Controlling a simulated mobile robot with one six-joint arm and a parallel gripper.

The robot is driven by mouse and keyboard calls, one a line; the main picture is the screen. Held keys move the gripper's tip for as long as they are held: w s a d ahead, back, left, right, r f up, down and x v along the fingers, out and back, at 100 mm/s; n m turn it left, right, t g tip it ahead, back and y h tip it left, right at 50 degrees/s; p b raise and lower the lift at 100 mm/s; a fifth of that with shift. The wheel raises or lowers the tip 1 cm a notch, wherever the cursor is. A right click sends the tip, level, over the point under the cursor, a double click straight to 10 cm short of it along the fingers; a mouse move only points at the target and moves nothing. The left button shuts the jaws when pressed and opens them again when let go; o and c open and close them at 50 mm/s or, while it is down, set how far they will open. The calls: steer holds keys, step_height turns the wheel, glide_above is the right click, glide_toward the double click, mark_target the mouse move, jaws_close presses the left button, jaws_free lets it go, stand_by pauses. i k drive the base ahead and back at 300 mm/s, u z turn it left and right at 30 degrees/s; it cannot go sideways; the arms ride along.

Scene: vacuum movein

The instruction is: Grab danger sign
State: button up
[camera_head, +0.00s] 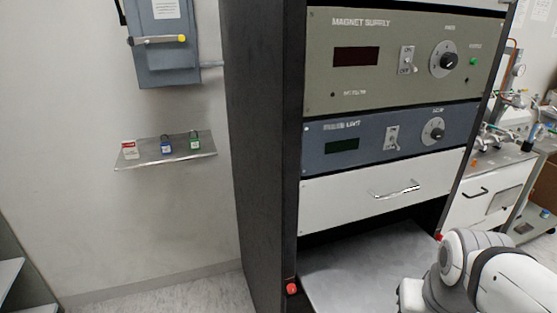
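A small white tag with a red top, which looks like the danger sign (129,149), stands at the left end of a grey wall shelf (182,157). Its print is too small to read. A blue padlock (166,146) and a green padlock (195,143) sit to its right on the same shelf. My arm shows at the bottom right, in front of the rack and far from the shelf. My gripper is not in view.
A tall black rack (256,150) with a magnet supply panel (390,62), a blue-grey panel and a white drawer (372,192) stands right of the shelf. A grey switch box (160,55) hangs above the shelf. Floor and wall below the shelf look clear.

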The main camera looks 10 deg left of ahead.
mark_target(130, 148)
steer(key=u, duration=2.35)
steer(key=i, duration=1.8)
steer(key=z, duration=0.65)
steer(key=i, duration=0.65)
steer(key=z, duration=0.65)
